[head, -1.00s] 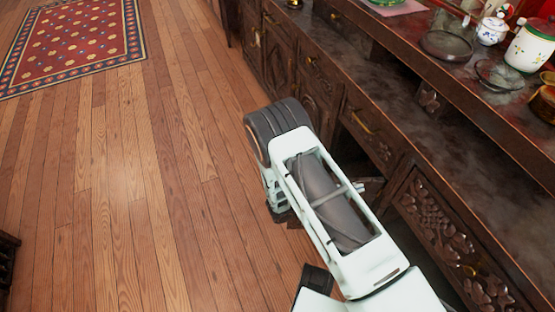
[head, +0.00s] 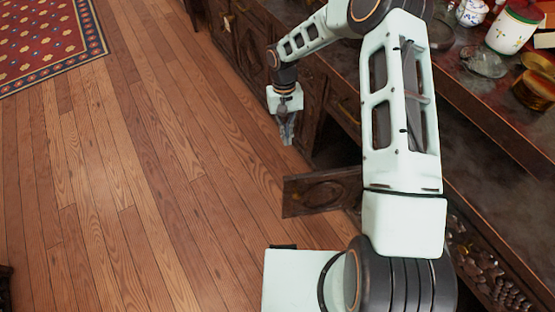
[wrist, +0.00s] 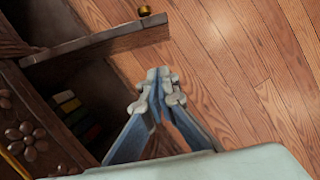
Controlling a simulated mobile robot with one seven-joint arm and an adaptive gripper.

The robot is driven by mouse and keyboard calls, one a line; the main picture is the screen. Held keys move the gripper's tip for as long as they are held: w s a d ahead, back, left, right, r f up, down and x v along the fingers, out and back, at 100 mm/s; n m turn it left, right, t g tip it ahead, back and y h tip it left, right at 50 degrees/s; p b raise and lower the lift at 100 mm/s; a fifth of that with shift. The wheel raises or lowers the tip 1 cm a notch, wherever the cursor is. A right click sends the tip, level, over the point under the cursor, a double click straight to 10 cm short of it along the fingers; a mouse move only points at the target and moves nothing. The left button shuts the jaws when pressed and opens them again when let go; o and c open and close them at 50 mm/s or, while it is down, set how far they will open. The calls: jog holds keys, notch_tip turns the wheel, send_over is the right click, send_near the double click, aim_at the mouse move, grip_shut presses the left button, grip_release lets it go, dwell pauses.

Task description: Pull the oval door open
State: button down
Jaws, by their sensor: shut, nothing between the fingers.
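The oval door (head: 325,190), dark wood with an oval carving, stands swung out from the cabinet front over the floor in the head view. In the wrist view the door (wrist: 100,42) shows nearly edge-on at the upper left, with a brass knob (wrist: 144,10) at its outer end. My gripper (head: 287,135) hangs in front of the cabinet, apart from the door. In the wrist view my gripper (wrist: 158,82) has its fingertips together, with nothing held. My arm hides part of the door's hinge side.
The open compartment holds several books (wrist: 72,110). The dark cabinet's top (head: 475,125) carries a white-and-green canister (head: 510,32), a glass dish (head: 484,62) and a brass pot (head: 540,85). The wood floor (head: 130,180) to the left is clear, with a red rug (head: 45,35) beyond.

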jog(key=s+f+b, duration=0.2)
jog(key=s+f, duration=0.3)
jog(key=f, duration=0.4)
jog(key=shift+s+d+f, duration=0.15)
jog(key=shift+s+d, duration=0.25)
jog(key=shift+d, duration=0.05)
jog(key=shift+s, duration=0.1)
